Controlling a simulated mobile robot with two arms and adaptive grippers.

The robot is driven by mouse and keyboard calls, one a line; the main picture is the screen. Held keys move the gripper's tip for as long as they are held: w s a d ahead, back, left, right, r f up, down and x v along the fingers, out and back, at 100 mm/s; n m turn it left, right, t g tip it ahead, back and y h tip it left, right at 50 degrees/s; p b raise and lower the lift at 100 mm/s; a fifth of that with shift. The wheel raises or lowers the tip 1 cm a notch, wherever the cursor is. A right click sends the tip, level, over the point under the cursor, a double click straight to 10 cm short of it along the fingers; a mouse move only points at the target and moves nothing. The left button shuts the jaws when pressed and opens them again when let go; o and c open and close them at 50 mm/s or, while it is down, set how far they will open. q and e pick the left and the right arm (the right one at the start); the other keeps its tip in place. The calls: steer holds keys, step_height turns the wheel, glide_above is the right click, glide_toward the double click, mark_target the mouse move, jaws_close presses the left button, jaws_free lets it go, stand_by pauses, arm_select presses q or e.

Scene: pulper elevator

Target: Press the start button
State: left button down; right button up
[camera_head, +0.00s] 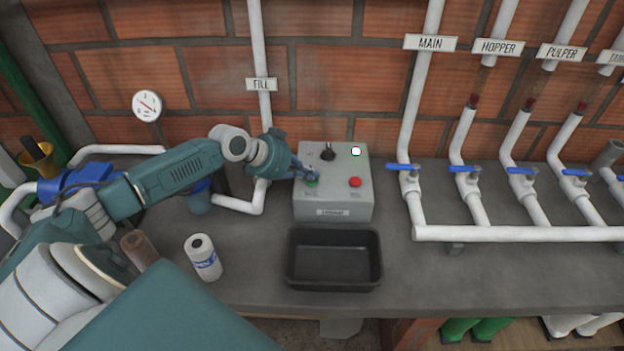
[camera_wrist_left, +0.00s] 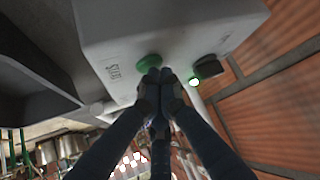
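A grey control box (camera_head: 334,205) stands on the counter against the brick wall. Its green start button (camera_head: 312,183) is at the front left of the top face, and a red button (camera_head: 355,182) is to its right. My left gripper (camera_head: 308,174) reaches in from the left, fingertips at the green button and partly covering it. In the left wrist view the fingers (camera_wrist_left: 159,76) are together and empty, tips at the green button's (camera_wrist_left: 149,62) edge; whether they press it I cannot tell. The right gripper is not in view.
A black knob (camera_head: 327,153) and a lit lamp with a green glow (camera_head: 356,151) are at the box's back. A black tray (camera_head: 335,280) stands in front, a white bottle (camera_head: 203,257) to its left. White pipes with blue valves (camera_head: 403,167) are to the right.

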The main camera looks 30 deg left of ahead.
arm_select(q)
steer(key=shift+r+p, duration=0.7)
steer(key=shift+r, duration=0.1)
step_height(320, 180, up, 5)
steer(key=p, duration=0.4)
steer(key=shift+r, duration=0.1)
stand_by(0.6)
